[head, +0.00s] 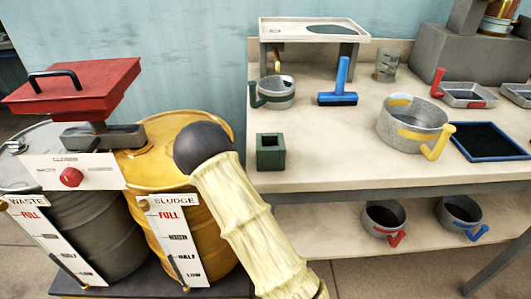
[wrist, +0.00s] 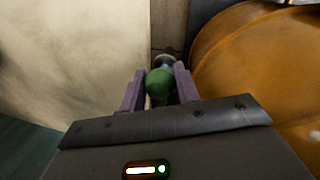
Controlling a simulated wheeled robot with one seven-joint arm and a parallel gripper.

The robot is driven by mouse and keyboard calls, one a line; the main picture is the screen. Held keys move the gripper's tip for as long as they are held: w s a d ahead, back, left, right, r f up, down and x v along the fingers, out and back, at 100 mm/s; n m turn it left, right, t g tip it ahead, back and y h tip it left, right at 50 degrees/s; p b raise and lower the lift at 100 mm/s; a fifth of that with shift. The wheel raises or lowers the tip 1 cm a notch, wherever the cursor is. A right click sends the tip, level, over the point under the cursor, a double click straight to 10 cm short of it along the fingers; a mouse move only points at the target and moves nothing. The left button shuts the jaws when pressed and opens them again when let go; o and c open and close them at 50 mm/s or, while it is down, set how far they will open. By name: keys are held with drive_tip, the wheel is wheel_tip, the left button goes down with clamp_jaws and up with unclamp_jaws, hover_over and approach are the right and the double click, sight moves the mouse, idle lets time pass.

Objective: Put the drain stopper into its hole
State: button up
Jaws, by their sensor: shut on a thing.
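My gripper (wrist: 159,88) shows in the wrist view with its two purple fingers closed around a green rounded piece (wrist: 159,81), which looks like the knob of the drain stopper. A small grey part shows just beyond the green piece; its shape is mostly hidden. The held thing hangs in the gap between a pale surface on the left and the yellow drum (wrist: 245,70) on the right. In the head view my arm covers the gripper and the stopper. I cannot make out the stopper's hole in either view.
A green square block (head: 271,152), a grey pot (head: 412,118) and a blue squeegee (head: 338,98) are on the bench (head: 330,165). Pots sit on the lower shelf.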

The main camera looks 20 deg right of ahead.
drive_tip(key=shift+s+d, duration=0.1)
drive_tip(key=shift+d, duration=0.45)
drive_tip(key=shift+a, duration=0.15)
